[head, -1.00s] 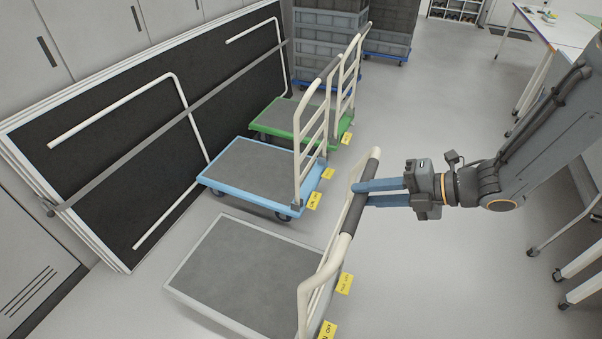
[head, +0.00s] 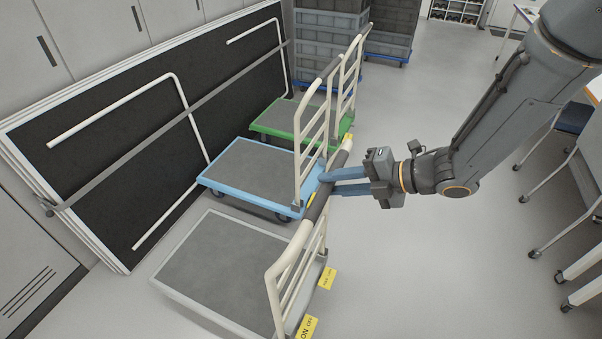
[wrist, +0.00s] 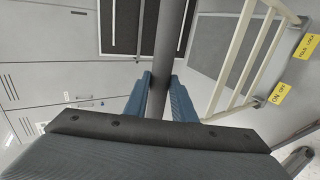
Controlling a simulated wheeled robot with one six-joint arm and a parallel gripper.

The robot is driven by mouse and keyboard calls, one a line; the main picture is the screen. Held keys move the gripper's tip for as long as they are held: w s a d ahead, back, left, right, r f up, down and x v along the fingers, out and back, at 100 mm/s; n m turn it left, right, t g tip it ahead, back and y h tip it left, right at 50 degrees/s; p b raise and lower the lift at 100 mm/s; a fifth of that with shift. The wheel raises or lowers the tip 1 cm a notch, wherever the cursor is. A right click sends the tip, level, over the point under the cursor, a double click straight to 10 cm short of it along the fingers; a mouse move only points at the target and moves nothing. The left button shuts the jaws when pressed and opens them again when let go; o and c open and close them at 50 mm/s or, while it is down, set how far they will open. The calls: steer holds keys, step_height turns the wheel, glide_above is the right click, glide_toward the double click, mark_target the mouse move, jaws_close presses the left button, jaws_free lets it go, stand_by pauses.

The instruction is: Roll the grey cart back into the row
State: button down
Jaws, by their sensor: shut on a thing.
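The grey cart (head: 222,270) stands at the front, with a grey deck, pale frame and cream push handle. Its handle bar has a dark grip (head: 318,204). My gripper (head: 330,182) is shut on that dark grip from the right side. In the wrist view the two blue fingers (wrist: 161,95) stand on either side of the dark bar (wrist: 170,45). Yellow tags (head: 327,277) hang low at the handle end of the grey cart. Its wheels are hidden or out of frame.
A blue cart (head: 245,172) and a green cart (head: 270,118) stand in a row behind. Framed dark panels (head: 110,135) lean on the wall at left. Grey crates (head: 325,50) are stacked at the back. The floor (head: 440,260) at right is clear up to table legs.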

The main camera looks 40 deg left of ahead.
steer(key=s+a, duration=0.2)
steer(key=a, duration=0.5)
steer(key=shift+b, duration=0.45)
steer(key=shift+s, duration=0.1)
steer(key=c, duration=1.2)
jaws_free()
steer(key=p+v, duration=0.3)
steer(key=v, duration=0.7)
